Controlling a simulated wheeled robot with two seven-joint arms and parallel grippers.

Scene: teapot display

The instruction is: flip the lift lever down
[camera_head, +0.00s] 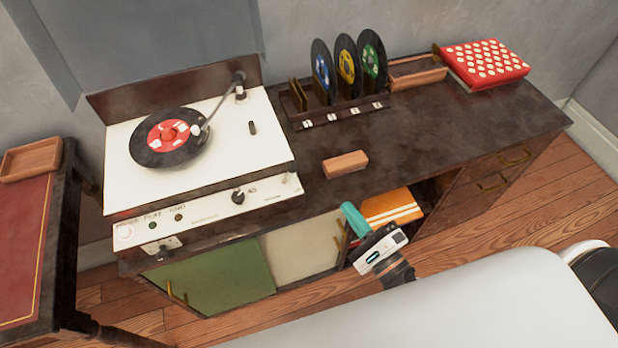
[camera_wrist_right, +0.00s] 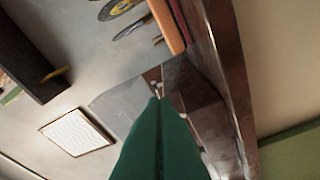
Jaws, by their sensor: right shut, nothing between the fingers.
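The record player (camera_head: 268,155) has a white top, with a black record (camera_head: 150,153) with a red label on its platter. Its tonearm (camera_head: 218,103) reaches from the back right corner to the record. A small dark lever-like piece (camera_head: 252,128) stands on the top right of the tonearm; I take it for the lift lever, but its position is too small to tell. My right gripper (camera_head: 349,210) is shut and empty in front of the cabinet's edge, right of the player and apart from it. Its green fingers (camera_wrist_right: 158,105) fill the middle of the right wrist view. My left gripper is out of view.
A wooden block (camera_head: 345,164) lies on the cabinet top (camera_head: 420,130) behind my right gripper. A rack (camera_head: 335,113) with upright records stands at the back. An open shelf with an orange sleeve (camera_head: 392,206) is below the edge. A side table (camera_head: 30,235) stands left.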

